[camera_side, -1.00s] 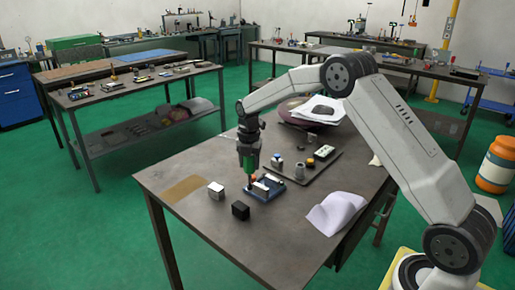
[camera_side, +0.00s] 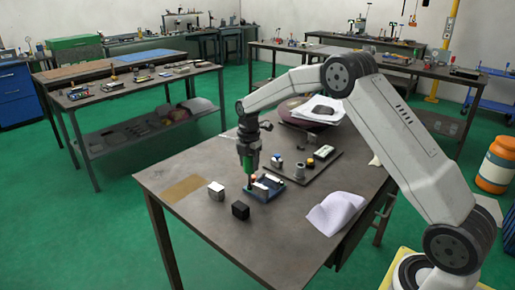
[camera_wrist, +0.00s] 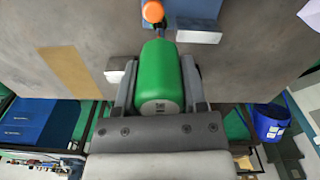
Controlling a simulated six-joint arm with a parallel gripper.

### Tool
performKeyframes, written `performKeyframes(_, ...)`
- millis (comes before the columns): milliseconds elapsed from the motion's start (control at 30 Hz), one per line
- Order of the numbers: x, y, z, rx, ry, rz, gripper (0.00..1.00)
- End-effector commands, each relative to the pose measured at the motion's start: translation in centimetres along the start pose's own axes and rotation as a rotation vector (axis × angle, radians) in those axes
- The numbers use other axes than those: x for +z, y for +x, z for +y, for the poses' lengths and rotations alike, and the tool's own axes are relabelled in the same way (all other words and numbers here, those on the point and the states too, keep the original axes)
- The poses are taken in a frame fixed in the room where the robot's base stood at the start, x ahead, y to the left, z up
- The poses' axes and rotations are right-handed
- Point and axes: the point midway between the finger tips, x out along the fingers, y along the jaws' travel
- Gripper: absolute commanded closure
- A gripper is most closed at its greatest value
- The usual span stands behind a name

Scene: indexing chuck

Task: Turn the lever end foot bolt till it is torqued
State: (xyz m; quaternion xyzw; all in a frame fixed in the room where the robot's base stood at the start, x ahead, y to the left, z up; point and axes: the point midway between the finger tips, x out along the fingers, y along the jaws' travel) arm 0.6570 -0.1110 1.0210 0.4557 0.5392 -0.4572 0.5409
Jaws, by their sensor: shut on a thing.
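My gripper (camera_side: 249,158) is shut on a green-handled tool (camera_wrist: 160,80), which hangs roughly upright over the near left end of the fixture. In the wrist view, the jaws (camera_wrist: 158,95) lie on both sides of the green handle. The fixture is a dark blue base (camera_side: 278,196) with white pieces on top; a blue-grey part of it shows in the wrist view (camera_wrist: 195,10). An orange knob (camera_wrist: 153,11) shows just beyond the handle, and small in the side view (camera_side: 254,177). The foot bolt and the tool's tip are too hidden to make out.
A white-grey block (camera_side: 216,191) and a black block (camera_side: 240,210) stand left of and in front of the fixture. A dark tray (camera_side: 318,170) with several small parts lies behind right. The table's front is clear.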

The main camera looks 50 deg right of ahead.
Motion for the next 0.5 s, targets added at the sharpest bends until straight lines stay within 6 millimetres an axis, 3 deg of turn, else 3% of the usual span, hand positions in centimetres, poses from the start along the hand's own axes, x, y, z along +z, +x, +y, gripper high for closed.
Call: performKeyframes(500,0.02,-0.28,0.03,0.001,-0.063,-0.001,1.00)
